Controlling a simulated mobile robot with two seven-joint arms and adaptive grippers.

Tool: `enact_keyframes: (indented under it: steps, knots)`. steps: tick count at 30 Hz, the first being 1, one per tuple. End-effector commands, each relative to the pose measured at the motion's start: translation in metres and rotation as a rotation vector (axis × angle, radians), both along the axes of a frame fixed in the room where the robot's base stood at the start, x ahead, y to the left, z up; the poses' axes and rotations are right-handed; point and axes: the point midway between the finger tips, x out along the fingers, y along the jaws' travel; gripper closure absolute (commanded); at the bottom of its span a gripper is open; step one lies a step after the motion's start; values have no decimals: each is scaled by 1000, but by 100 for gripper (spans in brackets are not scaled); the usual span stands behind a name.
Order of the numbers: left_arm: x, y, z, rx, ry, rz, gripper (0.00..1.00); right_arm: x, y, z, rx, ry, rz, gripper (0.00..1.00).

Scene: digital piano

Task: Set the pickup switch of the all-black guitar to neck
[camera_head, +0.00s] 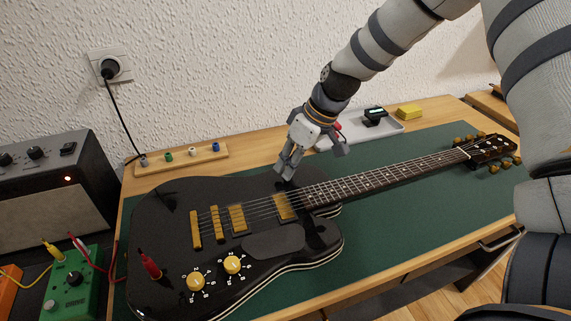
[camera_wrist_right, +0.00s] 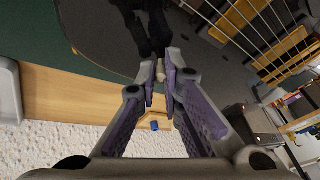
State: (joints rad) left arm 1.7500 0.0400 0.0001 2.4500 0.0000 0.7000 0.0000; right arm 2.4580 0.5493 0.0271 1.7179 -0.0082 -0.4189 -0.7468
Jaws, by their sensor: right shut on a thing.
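The all-black guitar (camera_head: 165,215) lies face up on a green mat (camera_head: 400,210), its neck pointing right. It has gold pickups, a gold bridge and two gold knobs (camera_head: 232,265). My right gripper (camera_head: 287,172) reaches down to the upper edge of the body, near the neck joint. In the right wrist view its fingertips (camera_wrist_right: 163,78) are closed around a small cream tip, the pickup switch (camera_wrist_right: 161,70), above the black body (camera_wrist_right: 95,30). The fingers hide the switch in the head view, and I cannot tell its position. My left gripper is out of view.
A red plug (camera_head: 149,265) stands in the guitar's lower body. An amplifier (camera_head: 45,190) and a green pedal (camera_head: 75,285) are at the left. A wooden strip with coloured pegs (camera_head: 180,158) lies behind the guitar. A grey tray (camera_head: 355,130) and yellow block (camera_head: 409,112) are at the back.

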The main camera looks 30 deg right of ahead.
Motion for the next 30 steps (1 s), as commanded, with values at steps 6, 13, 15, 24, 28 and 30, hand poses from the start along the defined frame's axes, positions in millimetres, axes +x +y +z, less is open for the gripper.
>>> enact_keyframes:
  steps: [6, 13, 15, 24, 28, 30]
  knots:
    - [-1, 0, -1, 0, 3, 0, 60, 0, -4, -1, 93, -24, -2, 100]
    - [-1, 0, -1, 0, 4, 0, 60, -1, -5, -2, 136, -33, -1, 100]
    - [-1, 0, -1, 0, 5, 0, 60, -1, -5, -2, 140, -34, 0, 100]
    - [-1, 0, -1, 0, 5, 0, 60, -1, -5, -2, 143, -34, 0, 100]
    - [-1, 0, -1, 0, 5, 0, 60, -1, -5, -2, 142, -34, 0, 84]
    - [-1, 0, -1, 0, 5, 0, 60, -1, -5, -2, 141, -33, 0, 84]
